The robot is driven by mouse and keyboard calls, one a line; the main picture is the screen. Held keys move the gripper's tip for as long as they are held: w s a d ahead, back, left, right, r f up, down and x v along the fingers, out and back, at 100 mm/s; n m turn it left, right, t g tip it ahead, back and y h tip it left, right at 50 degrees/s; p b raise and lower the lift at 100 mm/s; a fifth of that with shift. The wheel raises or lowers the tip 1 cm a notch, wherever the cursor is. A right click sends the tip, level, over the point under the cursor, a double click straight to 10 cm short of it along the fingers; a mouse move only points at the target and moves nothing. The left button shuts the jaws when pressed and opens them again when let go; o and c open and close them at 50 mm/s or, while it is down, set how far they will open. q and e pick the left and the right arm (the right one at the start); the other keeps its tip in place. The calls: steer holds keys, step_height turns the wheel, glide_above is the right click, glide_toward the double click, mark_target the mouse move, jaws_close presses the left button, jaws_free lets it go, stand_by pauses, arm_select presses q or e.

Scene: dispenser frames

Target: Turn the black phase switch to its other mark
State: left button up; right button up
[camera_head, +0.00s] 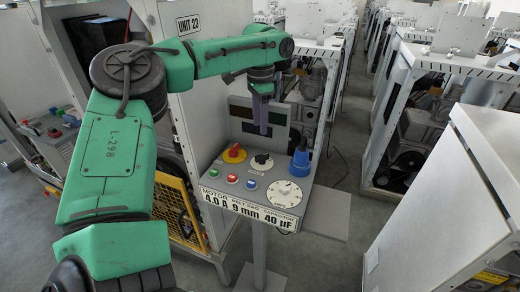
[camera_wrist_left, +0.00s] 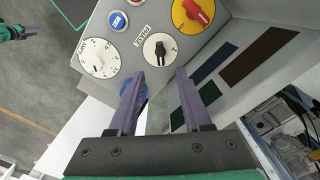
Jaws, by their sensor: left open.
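The black phase switch (camera_head: 262,160) is a knob on a white disc on the sloped top of a grey control box. In the left wrist view the switch (camera_wrist_left: 160,48) shows whole, beside the label PHASE, its white pointer line towards the picture's top. My left gripper (camera_head: 262,130) is above the switch, fingers pointing down. In the wrist view its two purple fingers (camera_wrist_left: 159,71) are open with nothing between them, tips on either side of and short of the disc. A small green arm part at the wrist view's upper left is too small to show a gripper's state.
A red knob on a yellow disc (camera_head: 234,153), a blue knob (camera_head: 299,163), a white dial (camera_head: 284,193) and green, red and blue buttons (camera_head: 232,178) surround the switch. An upright back panel (camera_head: 240,115) stands close behind. Other machine frames line the aisle.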

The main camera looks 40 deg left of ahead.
arm_select(q)
glide_above(260, 156)
steer(key=f, duration=0.4)
steer(key=shift+s+d+f+p, duration=0.1)
steer(key=shift+s+f+p, duration=0.05)
steer(key=shift+s+p, duration=0.25)
steer(key=f, duration=0.2)
steer(key=f+p, duration=0.1)
steer(key=f, duration=0.1)
steer(key=w+f, duration=0.1)
steer(key=f, duration=0.2)
steer(key=shift+a, duration=0.2)
steer(key=shift+s+d, duration=0.1)
steer(key=shift+s, duration=0.05)
arm_select(e)
steer(key=shift+s+d+r, duration=0.15)
steer(key=shift+r, duration=0.4)
steer(key=shift+s+d+r, duration=0.1)
steer(key=shift+d+r, duration=0.05)
steer(key=shift+r, duration=0.35)
steer(key=shift+a, duration=0.1)
arm_select(q)
jaws_close()
arm_select(e)
steer(key=shift+a, duration=0.15)
